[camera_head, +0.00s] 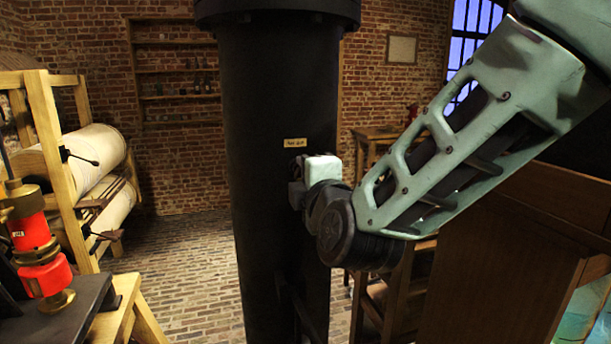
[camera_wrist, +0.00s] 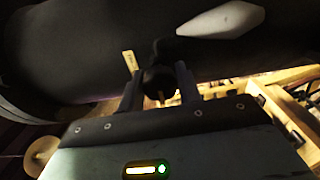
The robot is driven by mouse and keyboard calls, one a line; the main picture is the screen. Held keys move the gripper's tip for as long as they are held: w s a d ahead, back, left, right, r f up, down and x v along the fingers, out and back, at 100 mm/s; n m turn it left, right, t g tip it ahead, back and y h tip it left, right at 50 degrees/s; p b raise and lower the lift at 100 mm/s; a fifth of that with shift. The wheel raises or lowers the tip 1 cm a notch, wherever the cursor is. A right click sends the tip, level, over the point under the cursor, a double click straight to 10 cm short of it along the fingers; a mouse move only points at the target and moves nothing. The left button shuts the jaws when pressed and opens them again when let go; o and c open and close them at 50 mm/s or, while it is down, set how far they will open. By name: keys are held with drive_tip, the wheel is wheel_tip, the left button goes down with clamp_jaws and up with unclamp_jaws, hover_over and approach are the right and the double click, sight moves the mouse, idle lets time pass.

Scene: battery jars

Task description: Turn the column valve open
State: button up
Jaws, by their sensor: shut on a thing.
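The thick black column (camera_head: 278,130) stands upright in the middle of the head view, with a small yellow label (camera_head: 295,142) on it. My gripper (camera_head: 297,184) is at the column's right front side, just below the label. In the wrist view my gripper (camera_wrist: 160,92) has its two fingers on either side of a dark round valve handle (camera_wrist: 157,80), which sits against the column (camera_wrist: 95,55). The gripper is shut on this handle. In the head view my wrist and gripper hide most of the valve, and its turned angle cannot be told.
A wooden rack (camera_head: 48,120) with large pale rolls stands at the left. A red and brass device (camera_head: 32,240) is on a bench at the lower left. A wooden cabinet (camera_head: 495,270) stands close at the right, below my arm. The brick floor (camera_head: 190,265) left of the column is clear.

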drive_tip(key=o, duration=1)
drive_tip(key=shift+s, duration=0.15)
drive_tip(key=b+v, duration=0.5)
drive_tip(key=v, duration=1.2)
drive_tip(key=shift+s, duration=0.1)
